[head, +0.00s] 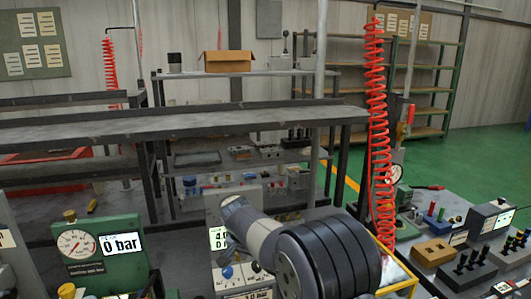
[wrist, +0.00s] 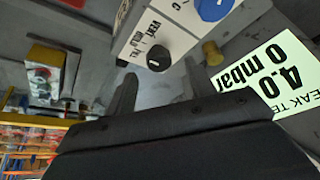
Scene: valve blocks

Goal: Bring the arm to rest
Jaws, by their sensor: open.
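My arm (head: 260,235) reaches forward over the bench in the head view, and its own links hide the gripper there. In the wrist view my gripper (wrist: 157,84) shows as two grey fingers, apart, with nothing seen between them. Beyond the fingers is a light grey block with a black knob (wrist: 159,58) and a blue knob (wrist: 214,8). A leak tester display (wrist: 268,75) reading 4.0 and 0 mbar is at the right. The same display (head: 217,238) is partly covered by my arm in the head view.
A green gauge unit (head: 100,252) reading 0 bar stands at left. A red coiled hose (head: 376,120) hangs right of my arm. Black valve blocks (head: 470,268) and a brown block (head: 433,251) lie on the right bench. A long grey shelf (head: 190,122) crosses behind.

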